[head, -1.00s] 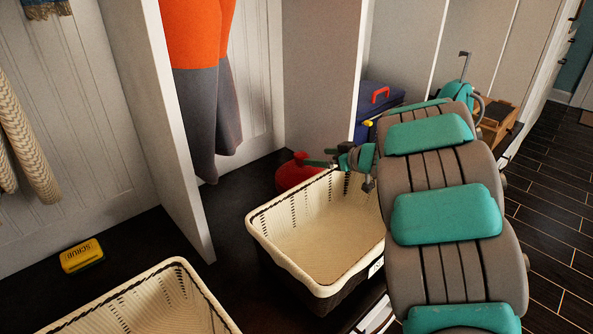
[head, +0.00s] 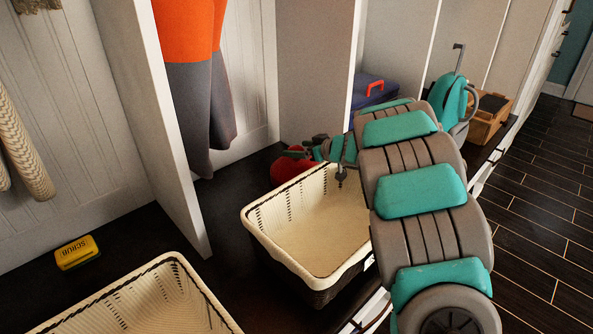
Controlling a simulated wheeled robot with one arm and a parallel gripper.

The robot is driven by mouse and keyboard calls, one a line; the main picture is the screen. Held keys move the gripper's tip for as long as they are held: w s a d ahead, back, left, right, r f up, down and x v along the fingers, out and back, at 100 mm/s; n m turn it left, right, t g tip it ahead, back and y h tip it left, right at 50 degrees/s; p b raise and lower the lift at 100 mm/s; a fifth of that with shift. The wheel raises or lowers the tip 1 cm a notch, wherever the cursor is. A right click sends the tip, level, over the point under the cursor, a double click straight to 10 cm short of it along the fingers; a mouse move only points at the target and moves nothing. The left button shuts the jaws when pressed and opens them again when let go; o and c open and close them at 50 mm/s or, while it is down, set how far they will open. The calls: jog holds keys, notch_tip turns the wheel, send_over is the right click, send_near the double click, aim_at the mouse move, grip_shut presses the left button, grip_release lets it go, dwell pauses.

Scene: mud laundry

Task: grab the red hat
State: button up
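The red hat (head: 286,171) sits on the dark bench, behind the cream basket and in front of the upright panel. Only part of it shows, as a rounded red shape; the basket rim hides its lower right side, and my gripper covers some of its top. My gripper (head: 298,151) reaches in from the right over the basket's back edge and overlaps the upper part of the hat in the picture. The fingers are small and dark, so I cannot tell their gap or whether they touch the hat.
The cream basket (head: 262,228) stands empty just in front of the hat. A second basket (head: 190,270) is at the bottom left, near a yellow scrub box (head: 77,252). A vertical divider (head: 165,120) stands left of the hat.

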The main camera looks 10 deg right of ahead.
grip_shut()
dwell(0.5)
